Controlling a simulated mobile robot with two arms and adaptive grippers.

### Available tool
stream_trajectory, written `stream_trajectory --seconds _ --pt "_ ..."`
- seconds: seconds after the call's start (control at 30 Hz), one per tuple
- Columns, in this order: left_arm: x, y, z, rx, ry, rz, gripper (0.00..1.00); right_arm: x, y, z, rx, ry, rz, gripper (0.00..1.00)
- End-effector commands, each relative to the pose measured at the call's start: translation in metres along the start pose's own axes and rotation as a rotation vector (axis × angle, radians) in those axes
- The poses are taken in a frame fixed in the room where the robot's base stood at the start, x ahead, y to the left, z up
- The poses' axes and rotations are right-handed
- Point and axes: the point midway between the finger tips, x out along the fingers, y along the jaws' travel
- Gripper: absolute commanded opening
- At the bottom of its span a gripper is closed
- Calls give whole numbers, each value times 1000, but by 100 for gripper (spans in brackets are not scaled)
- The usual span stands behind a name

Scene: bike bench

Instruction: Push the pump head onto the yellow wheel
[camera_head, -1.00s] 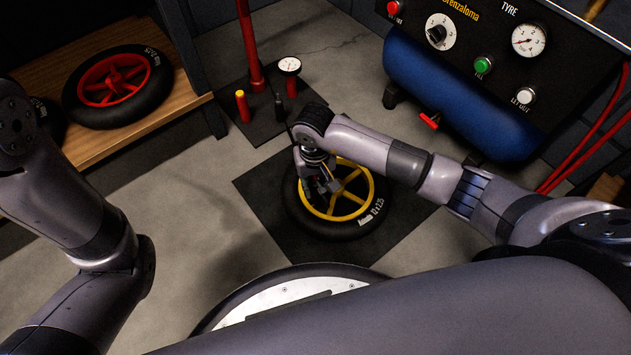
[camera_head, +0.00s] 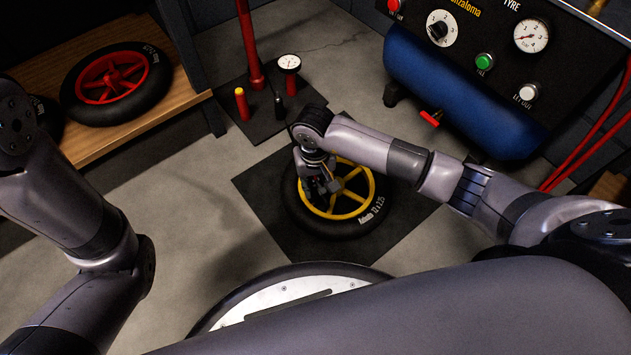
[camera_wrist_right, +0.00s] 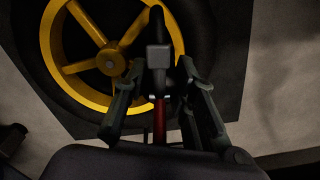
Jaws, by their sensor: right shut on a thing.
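The yellow wheel (camera_head: 364,186) with its black tyre lies flat on a dark mat on the floor. My right gripper (camera_head: 322,188) is over the left part of its rim. In the right wrist view my right gripper (camera_wrist_right: 160,95) is shut on the pump head (camera_wrist_right: 158,58), a dark piece with a red part below it. The pump head's far end overlaps the yellow rim and tyre in that view. I cannot tell whether it touches the valve, which is hidden. My left arm shows at the left, but its gripper is out of view.
A floor pump with a red column (camera_head: 249,45) and a gauge (camera_head: 289,63) stands behind the wheel. A blue compressor tank (camera_head: 450,95) with a control panel is at the back right. A red wheel (camera_head: 112,82) lies on a wooden bench (camera_head: 135,125) at the left.

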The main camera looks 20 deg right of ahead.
Motion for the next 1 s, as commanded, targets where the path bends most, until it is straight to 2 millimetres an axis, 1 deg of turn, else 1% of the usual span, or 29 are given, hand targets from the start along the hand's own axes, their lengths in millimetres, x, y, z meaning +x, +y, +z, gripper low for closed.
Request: stream_trajectory --seconds 1.0 --pt "-16 3 -5 0 -2 -1 40 21 0 0 0 0 0 0"
